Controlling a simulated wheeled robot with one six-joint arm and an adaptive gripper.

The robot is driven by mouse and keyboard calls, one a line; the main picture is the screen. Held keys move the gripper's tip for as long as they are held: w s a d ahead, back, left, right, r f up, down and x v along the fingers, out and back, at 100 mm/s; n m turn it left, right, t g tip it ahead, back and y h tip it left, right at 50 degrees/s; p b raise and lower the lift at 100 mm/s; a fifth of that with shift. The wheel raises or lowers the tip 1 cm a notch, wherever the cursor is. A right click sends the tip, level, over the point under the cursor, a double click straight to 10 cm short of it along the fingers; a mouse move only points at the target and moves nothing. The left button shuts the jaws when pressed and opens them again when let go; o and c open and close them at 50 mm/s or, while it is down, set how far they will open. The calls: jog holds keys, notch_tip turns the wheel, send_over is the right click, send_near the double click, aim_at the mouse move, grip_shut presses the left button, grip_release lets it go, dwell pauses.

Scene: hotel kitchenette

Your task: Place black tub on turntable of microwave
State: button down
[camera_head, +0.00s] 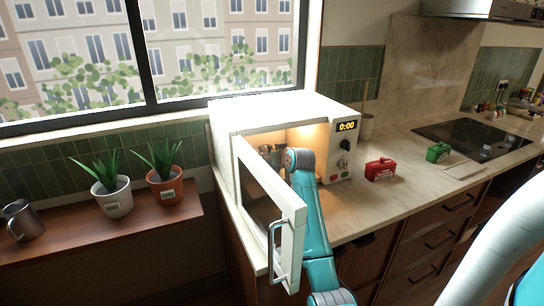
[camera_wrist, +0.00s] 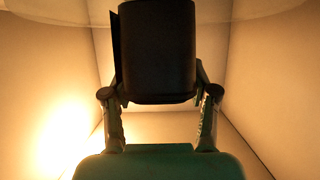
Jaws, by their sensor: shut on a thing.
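The white microwave (camera_head: 285,112) stands on the counter with its door (camera_head: 262,215) swung open and its inside lit. My arm reaches in through the opening. My gripper (camera_wrist: 160,95) is inside the cavity, shut on the black tub (camera_wrist: 157,45), with one finger on each side. In the head view the gripper (camera_head: 272,153) is small and partly hidden by my wrist, and I cannot make out the tub clearly there. A pale curved edge across the top of the wrist view looks like the turntable (camera_wrist: 265,8). I cannot tell whether the tub touches it.
The open door stands close along the left of my arm. The microwave's side walls flank the gripper. On the counter to the right are a red box (camera_head: 380,169), a green box (camera_head: 438,152) and a cooktop (camera_head: 472,138). Two potted plants (camera_head: 112,195) stand on the left ledge.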

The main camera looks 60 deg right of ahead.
jog(key=shift+f, duration=0.1)
jog(key=shift+c, duration=1.5)
grip_release()
jog(key=shift+f, duration=0.1)
jog(key=shift+s+r, duration=0.15)
jog(key=shift+r, duration=0.05)
jog(key=v, duration=1.1)
jog(key=shift+s+a, duration=0.25)
jog(key=shift+s, duration=0.05)
